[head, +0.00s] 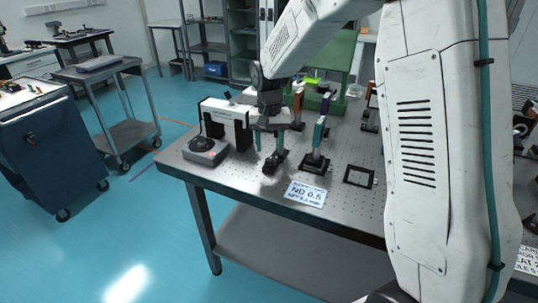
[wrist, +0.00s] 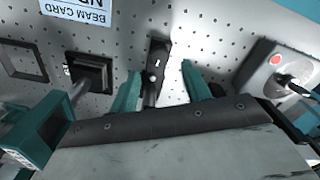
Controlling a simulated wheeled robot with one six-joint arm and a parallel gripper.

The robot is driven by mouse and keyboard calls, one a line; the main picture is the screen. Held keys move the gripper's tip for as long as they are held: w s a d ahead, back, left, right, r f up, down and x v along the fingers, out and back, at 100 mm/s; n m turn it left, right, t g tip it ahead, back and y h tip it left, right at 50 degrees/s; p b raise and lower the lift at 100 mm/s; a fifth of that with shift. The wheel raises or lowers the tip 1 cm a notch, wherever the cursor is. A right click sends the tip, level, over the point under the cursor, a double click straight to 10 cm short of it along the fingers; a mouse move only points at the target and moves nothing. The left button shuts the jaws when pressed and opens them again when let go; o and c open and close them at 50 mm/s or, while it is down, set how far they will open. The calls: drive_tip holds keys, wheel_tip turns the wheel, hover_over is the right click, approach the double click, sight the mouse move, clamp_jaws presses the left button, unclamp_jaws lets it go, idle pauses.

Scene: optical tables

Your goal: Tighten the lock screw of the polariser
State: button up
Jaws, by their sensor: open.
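My gripper (head: 270,148) points down over the near left part of the optical table (head: 240,185), its two teal fingers apart. In the wrist view my gripper (wrist: 161,72) has a black mount (wrist: 157,55) with a small bright screw head between and just beyond its fingertips. That mount also shows below the fingers in the head view (head: 274,163). I cannot tell whether the fingers touch it. A teal-topped optic (head: 319,131) stands upright on a black base to the right; it shows at the left in the wrist view (wrist: 38,135). I cannot tell which mount is the polariser.
A grey box with a black knob (head: 205,152) stands left of my gripper, beside a white and black bracket (head: 225,112). A printed card (head: 306,193) and a flat black frame (head: 359,176) lie to the right. More optics stand behind. The table's near left corner is clear.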

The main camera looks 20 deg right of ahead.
sight(269, 158)
wheel_tip(269, 158, down, 5)
drive_tip(key=shift+r, duration=0.1)
drive_tip(key=shift+c, duration=0.3)
drive_tip(key=c, duration=0.9)
drive_tip(key=shift+n, duration=0.8)
drive_tip(key=shift+c, duration=0.2)
drive_tip(key=o, duration=1)
